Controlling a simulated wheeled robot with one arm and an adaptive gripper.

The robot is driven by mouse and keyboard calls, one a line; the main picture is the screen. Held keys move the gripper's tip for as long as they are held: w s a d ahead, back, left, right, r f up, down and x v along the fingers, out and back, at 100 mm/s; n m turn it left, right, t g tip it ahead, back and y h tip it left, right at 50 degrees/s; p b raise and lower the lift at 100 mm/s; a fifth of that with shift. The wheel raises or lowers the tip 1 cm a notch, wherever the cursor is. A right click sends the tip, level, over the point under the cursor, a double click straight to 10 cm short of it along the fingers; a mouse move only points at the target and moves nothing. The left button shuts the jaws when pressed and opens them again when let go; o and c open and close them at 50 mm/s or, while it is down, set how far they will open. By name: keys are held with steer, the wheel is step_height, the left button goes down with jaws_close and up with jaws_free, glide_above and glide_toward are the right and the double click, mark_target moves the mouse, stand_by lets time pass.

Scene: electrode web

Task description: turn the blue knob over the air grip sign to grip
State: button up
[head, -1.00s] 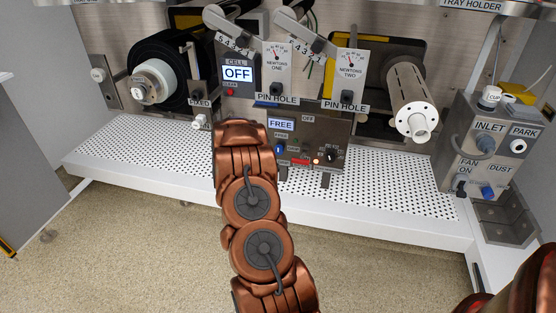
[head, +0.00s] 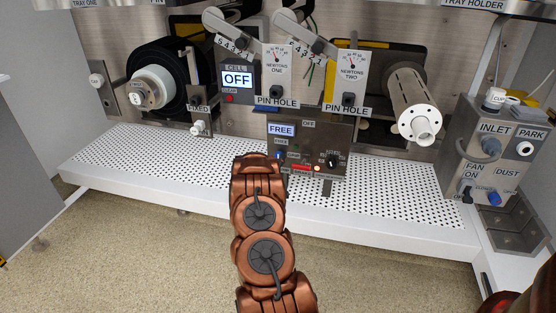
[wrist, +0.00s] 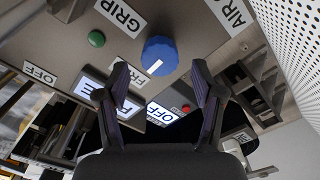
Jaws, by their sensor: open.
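The blue knob (wrist: 160,54) sits on a grey panel in the wrist view, with a white mark on its edge toward the FREE label (wrist: 159,114). The GRIP label (wrist: 120,16) is on its other side, and a partly cut-off AIR sign (wrist: 228,12) is to the right. My gripper (wrist: 160,78) is open, its two fingers apart and pointing toward the knob, with nothing between them. In the head view the small blue knob (head: 278,155) shows just above my arm, which hides my gripper. The display there reads FREE (head: 281,129).
In the head view a black selector (head: 332,160) is on the same panel. A white perforated shelf (head: 390,205) runs below it. The INLET box (head: 485,160) stands at the right.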

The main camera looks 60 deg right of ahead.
mark_target(278, 157)
steer(key=shift+b+x, duration=0.4)
steer(key=shift+x, duration=1.5)
steer(key=c, duration=1.1)
